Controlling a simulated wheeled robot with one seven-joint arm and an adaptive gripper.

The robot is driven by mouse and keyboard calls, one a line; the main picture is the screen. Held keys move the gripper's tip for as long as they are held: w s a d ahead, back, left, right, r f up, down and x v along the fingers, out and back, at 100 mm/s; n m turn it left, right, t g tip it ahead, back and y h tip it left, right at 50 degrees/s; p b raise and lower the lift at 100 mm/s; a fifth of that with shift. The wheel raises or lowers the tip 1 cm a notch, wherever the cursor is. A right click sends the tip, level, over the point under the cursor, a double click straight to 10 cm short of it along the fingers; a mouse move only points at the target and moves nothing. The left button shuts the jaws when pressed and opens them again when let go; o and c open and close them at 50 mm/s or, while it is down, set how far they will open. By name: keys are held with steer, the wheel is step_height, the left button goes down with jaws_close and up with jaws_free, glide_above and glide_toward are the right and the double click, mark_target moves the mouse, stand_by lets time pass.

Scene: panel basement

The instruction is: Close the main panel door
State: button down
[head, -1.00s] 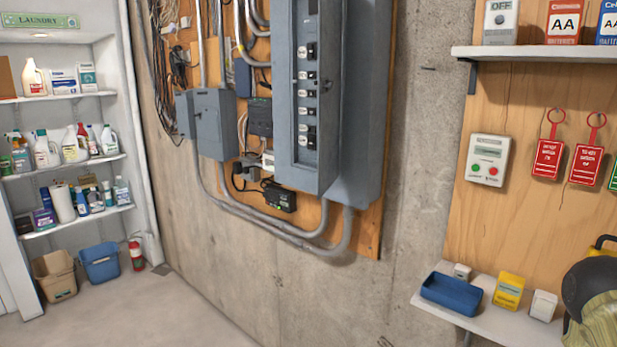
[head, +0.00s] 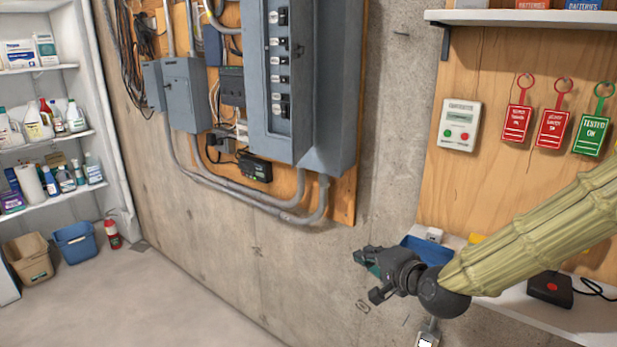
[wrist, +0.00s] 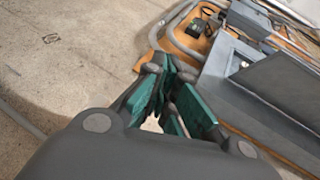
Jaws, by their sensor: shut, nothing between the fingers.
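The main panel (head: 345,110) is a tall grey metal box on a plywood board, its top cut off in the head view. A grey face with a column of black breakers and labels (head: 280,65) shows, so it is uncovered. Which grey slab is the door I cannot tell for certain. My gripper (head: 362,262) is below and right of the panel, apart from it, in front of the bare concrete. It is shut and empty. In the wrist view its teal-padded fingers (wrist: 165,70) point toward the wall, with grey panel metal (wrist: 265,85) on the right.
Conduits (head: 250,207) curve below the panel. Smaller grey boxes (head: 186,95) hang left of it. A shelf (head: 560,318) with a blue tray (head: 425,248) lies beneath my arm. Red and green tags (head: 590,133) hang at right. The floor (head: 190,310) at left is clear.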

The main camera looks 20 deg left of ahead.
steer(key=a+r+t+y, duration=0.1)
steer(key=a+r+y, duration=0.15)
steer(key=r, duration=0.85)
steer(key=a+r+t+y, duration=0.1)
steer(key=a+r, duration=0.2)
steer(key=r, duration=0.8)
steer(key=p, duration=0.5)
glide_toward(295, 143)
steer(key=shift+w+a, duration=1.1)
steer(key=shift+w, duration=1.1)
steer(key=shift+a+r+m+p, duration=0.15)
steer(key=shift+a+m+p, duration=0.25)
steer(key=shift+a, duration=0.1)
steer(key=shift+a, duration=0.1)
steer(key=shift+a+b, duration=0.35)
steer(key=shift+a, duration=0.1)
